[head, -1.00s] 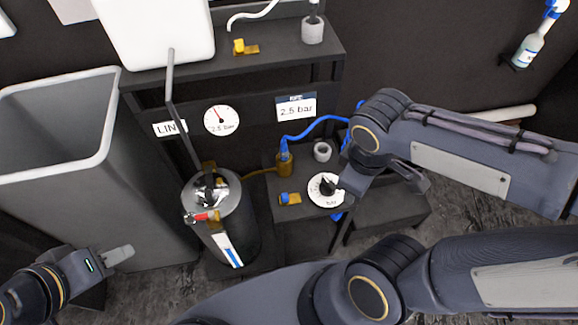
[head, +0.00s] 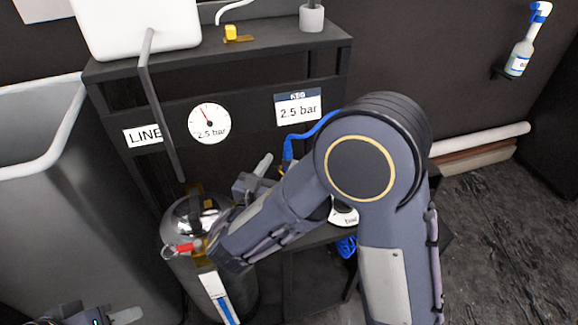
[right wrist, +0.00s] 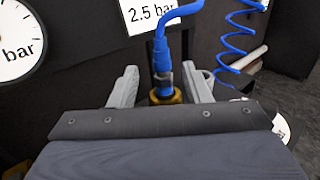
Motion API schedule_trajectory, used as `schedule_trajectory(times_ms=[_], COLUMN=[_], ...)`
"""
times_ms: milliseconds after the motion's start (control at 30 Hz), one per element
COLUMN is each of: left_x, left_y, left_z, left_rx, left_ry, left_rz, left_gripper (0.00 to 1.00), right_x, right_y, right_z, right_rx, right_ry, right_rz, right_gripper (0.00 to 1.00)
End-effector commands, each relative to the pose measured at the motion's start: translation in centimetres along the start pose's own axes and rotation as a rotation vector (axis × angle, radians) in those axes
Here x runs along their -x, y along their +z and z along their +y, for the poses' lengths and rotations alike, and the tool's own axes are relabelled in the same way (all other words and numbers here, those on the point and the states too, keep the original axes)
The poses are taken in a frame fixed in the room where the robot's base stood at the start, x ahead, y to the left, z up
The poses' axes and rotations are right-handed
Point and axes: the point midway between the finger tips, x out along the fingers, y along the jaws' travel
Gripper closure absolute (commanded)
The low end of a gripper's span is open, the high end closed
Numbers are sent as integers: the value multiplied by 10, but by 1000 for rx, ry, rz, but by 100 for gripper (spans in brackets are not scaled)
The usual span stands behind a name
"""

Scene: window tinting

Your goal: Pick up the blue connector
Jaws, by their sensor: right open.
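The blue connector (head: 288,149) is at the end of a blue hose, just beyond my right gripper in the head view. In the right wrist view the blue connector (right wrist: 161,52) stands upright above a brass fitting (right wrist: 165,96). My right gripper (right wrist: 160,72) is open, with one finger on each side of the connector's lower part and gaps showing. In the head view my right gripper (head: 265,168) is partly hidden by my own arm. My left gripper (head: 125,316) shows only at the bottom left edge, and its jaws cannot be made out.
A metal keg (head: 195,222) stands left of my right arm. A grey bin (head: 60,200) is at the left. A dark shelf (head: 270,50) behind carries a white container (head: 135,28) and a yellow piece (head: 232,33). A coiled blue hose (right wrist: 222,45) hangs to the right.

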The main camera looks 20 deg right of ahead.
Motion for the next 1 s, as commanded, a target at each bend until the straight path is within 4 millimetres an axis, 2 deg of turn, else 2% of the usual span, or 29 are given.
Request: schedule_trajectory(times_ms=[300,433,633,933,1000], left_x=[-11,-11,-11,-11,-11], left_y=[6,6,6,6,6], left_z=[-5,-5,-5,-5,-5], left_rx=[0,0,0,0,0], left_ry=[0,0,0,0,0], left_rz=[0,0,0,0,0], left_gripper=[64,64,64,64,64], right_x=[-45,-52,-52,-52,-51], right_y=[-2,0,0,0,0], right_z=[-3,-3,-3,-3,-3], right_rx=[-2,-1,-1,-1,-1], right_ry=[-3,-2,-1,-1,-1], right_rz=[2,1,2,2,3], right_gripper=[56,56,58,97,100])
